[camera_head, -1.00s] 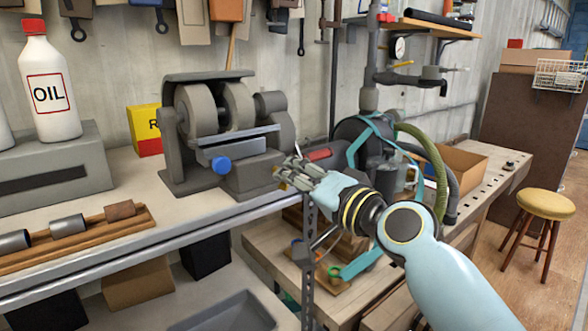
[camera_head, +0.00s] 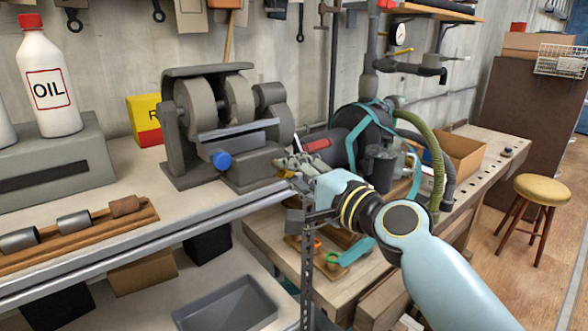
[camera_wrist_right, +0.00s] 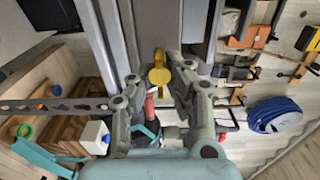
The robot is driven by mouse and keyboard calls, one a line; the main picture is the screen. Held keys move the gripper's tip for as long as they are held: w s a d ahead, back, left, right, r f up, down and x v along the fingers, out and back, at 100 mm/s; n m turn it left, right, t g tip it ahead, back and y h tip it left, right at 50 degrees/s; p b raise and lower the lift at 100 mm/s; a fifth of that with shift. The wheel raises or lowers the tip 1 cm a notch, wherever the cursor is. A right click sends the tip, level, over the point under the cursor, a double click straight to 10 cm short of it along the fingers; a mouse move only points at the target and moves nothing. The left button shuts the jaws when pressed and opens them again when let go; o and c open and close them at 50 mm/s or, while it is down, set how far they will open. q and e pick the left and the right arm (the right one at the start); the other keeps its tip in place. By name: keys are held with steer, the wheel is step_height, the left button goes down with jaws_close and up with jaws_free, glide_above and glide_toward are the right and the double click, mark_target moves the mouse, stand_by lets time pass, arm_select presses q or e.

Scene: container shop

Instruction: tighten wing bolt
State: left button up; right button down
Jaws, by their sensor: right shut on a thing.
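A yellow wing bolt (camera_wrist_right: 159,74) stands between the fingers of my right gripper in the right wrist view. The right gripper (camera_wrist_right: 160,88) is shut on it, with one finger on each side. In the head view the right gripper (camera_head: 284,165) is at the front right of the grey bench grinder (camera_head: 236,118), by the shelf's metal edge. The wing bolt is hard to make out there, hidden by the fingers. My left gripper is not in view.
An oil bottle (camera_head: 48,88) stands at left. A teal-strapped dark machine (camera_head: 372,130) stands behind my right arm. A grey bin (camera_head: 228,308) is below the shelf.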

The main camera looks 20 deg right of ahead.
stand_by(0.4)
steer(key=c, duration=1.5)
jaws_free()
steer(key=v, duration=1.2)
